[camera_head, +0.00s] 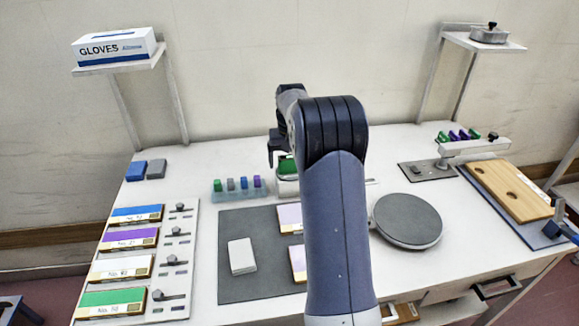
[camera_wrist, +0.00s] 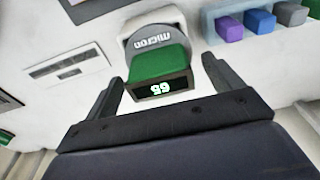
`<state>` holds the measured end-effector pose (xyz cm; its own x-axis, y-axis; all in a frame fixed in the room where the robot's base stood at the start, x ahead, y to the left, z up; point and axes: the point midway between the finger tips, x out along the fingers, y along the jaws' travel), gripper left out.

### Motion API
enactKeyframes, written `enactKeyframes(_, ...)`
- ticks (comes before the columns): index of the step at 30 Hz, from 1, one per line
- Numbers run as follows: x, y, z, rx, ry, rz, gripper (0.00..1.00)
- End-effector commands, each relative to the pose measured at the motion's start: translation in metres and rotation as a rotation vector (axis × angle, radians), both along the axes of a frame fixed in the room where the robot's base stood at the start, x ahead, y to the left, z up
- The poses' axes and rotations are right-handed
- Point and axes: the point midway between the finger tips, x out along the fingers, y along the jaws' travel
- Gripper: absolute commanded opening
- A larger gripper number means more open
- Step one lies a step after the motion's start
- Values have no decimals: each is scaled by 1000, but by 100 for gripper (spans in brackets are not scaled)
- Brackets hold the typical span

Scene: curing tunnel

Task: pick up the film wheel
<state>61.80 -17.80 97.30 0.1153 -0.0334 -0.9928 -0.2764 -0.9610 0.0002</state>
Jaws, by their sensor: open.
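No part carries the name film wheel, so I cannot be certain which thing it is. A rounded white-grey piece marked "micron" (camera_wrist: 155,40) with a green block (camera_wrist: 158,66) and a dark "65" display stands in the middle of the wrist view. My gripper (camera_wrist: 160,74) is open, with one finger on each side of the green block and no clear contact. In the head view my gripper (camera_head: 277,152) hangs above the back of the table, beside the green block (camera_head: 287,166). My arm hides much of the piece there.
A clear rack of small coloured blocks (camera_head: 240,190) stands just left of the piece. A dark grey mat (camera_head: 235,291) with white and lilac cards lies in front. A round grey disc (camera_head: 408,220) sits to the right. Coloured numbered boxes (camera_head: 112,302) line the left.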

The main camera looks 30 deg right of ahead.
Motion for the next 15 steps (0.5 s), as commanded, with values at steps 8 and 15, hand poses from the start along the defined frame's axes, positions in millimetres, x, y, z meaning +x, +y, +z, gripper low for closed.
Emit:
enactKeyframes(8, 0, 0, 0, 0, 0, 0, 72)
enactKeyframes(15, 0, 0, 1, 0, 0, 0, 52)
